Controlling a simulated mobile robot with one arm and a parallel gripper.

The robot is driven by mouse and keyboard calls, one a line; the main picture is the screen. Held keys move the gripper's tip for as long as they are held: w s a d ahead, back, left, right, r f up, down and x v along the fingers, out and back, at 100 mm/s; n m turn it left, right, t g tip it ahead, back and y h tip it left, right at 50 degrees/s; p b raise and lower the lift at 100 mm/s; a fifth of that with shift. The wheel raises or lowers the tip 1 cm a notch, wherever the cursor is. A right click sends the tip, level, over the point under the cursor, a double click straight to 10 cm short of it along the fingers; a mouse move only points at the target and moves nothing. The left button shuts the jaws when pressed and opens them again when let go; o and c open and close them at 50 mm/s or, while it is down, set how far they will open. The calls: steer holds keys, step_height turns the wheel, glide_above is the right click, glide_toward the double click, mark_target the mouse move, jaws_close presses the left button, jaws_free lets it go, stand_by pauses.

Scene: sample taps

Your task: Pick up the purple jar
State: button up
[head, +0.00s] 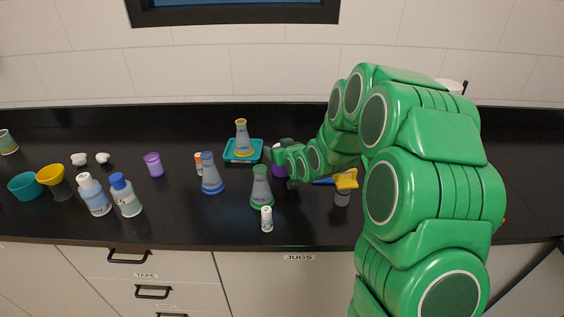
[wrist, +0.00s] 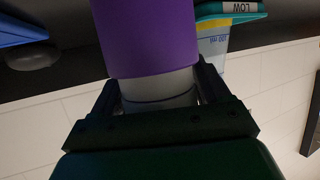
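The purple jar (head: 279,171) stands on the black counter to the right of the blue-green tray in the head view, partly hidden by my gripper (head: 276,154). In the wrist view the purple jar (wrist: 148,38) fills the top centre, with a pale end (wrist: 158,88) nearest my palm. My gripper (wrist: 158,90) has one dark finger on each side of the pale end, very close to it. Whether both fingers press on it cannot be told.
The blue-green tray (head: 229,158) holds a yellow-rimmed flask (head: 241,136), close to my gripper. A green-based flask (head: 261,190) and a small white bottle (head: 267,220) stand in front. A yellow-topped item (head: 346,180) is at right.

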steer(key=c, duration=0.6)
steer(key=shift+c, duration=0.3)
steer(key=shift+r, duration=0.6)
step_height(320, 180, up, 2)
steer(key=shift+r, duration=0.2)
steer(key=s+r, duration=0.2)
steer(key=s+d+r, duration=0.1)
steer(key=s+r, duration=0.1)
steer(key=r, duration=0.1)
steer(key=shift+s+r, duration=0.15)
steer(key=shift+s, duration=0.15)
steer(key=a+v, duration=0.1)
steer(key=v, duration=0.9)
steer(key=shift+s+a, duration=0.3)
